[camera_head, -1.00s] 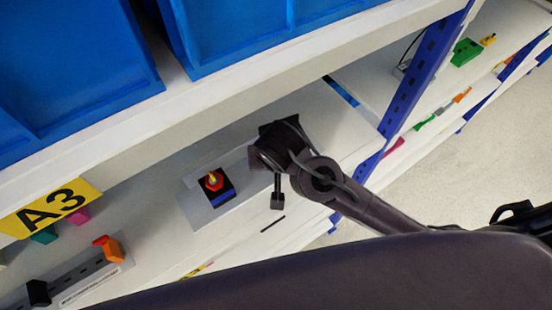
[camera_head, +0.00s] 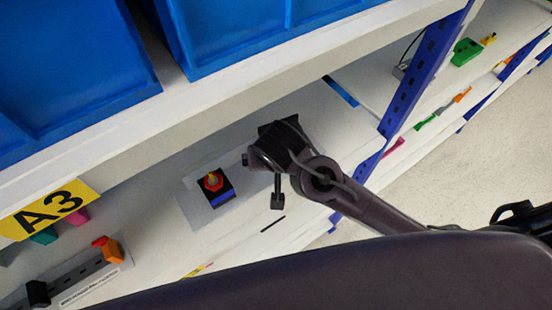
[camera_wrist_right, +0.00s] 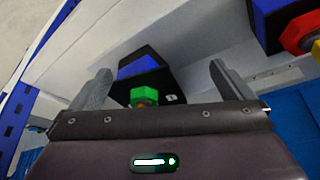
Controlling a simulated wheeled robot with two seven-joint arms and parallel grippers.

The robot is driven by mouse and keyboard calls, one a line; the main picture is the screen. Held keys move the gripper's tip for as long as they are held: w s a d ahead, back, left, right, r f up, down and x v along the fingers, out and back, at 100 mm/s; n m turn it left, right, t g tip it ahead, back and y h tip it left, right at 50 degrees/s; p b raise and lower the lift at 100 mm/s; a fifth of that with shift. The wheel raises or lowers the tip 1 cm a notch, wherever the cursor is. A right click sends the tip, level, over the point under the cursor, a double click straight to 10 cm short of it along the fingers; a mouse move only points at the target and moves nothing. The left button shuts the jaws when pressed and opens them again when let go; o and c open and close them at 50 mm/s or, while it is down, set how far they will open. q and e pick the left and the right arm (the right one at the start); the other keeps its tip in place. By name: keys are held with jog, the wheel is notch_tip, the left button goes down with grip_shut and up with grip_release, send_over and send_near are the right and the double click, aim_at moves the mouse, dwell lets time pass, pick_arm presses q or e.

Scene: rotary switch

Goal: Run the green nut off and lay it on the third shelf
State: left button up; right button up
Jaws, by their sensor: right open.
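In the right wrist view the green nut (camera_wrist_right: 144,96) sits on a black and blue block (camera_wrist_right: 140,66), with an orange stud end at its middle. My right gripper (camera_wrist_right: 160,70) is open and empty, its two grey fingers apart on either side of the nut's block, with the nut nearer the left finger. I cannot tell how far the nut is from the fingers in depth. In the head view my right gripper (camera_head: 262,178) is over the white shelf (camera_head: 325,118), and the green nut is hidden there. My left gripper is not in view.
A similar block with a red nut (camera_head: 212,183) and yellow stud stands left of my right gripper; its red nut (camera_wrist_right: 300,34) also shows in the wrist view. Blue bins (camera_head: 270,35) stand above. A blue upright (camera_head: 410,95) rises at right. A yellow A3 sign (camera_head: 48,210) is at left.

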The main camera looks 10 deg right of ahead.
notch_tip(320, 180, up, 7)
dwell(0.8)
jog(key=shift+s, duration=0.1)
dwell(0.5)
